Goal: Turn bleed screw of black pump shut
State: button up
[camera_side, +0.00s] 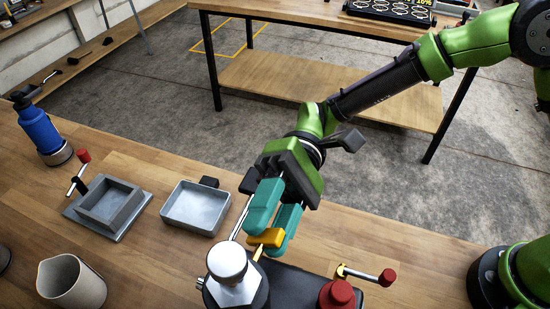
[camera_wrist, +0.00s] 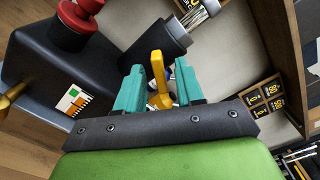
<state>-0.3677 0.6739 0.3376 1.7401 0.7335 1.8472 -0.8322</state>
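The black pump (camera_side: 290,287) stands at the front edge of the picture in the side view, partly cut off. It carries a silver hex fitting with a white cap (camera_side: 232,268) and a red knob (camera_side: 337,294). A yellow bleed screw handle (camera_side: 267,238) sits at the pump's far side; it also shows in the wrist view (camera_wrist: 159,82). My gripper (camera_side: 274,226) points down at it with its two teal fingers on either side. In the wrist view, the fingers (camera_wrist: 158,88) straddle the yellow handle with narrow gaps visible. The handle's lower end is partly hidden.
A shallow grey tray (camera_side: 196,207), a square grey dish (camera_side: 108,205), a blue bottle (camera_side: 42,132) and a beige cup (camera_side: 72,283) stand to the left. A red-ended lever (camera_side: 366,273) sticks out right of the pump. The wooden bench (camera_side: 150,245) is bare between them.

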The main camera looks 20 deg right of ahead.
jog(key=shift+x, duration=1)
grip_shut()
jog(key=shift+m, duration=0.3)
jog(key=m, duration=1.1)
jog(key=shift+d, duration=0.1)
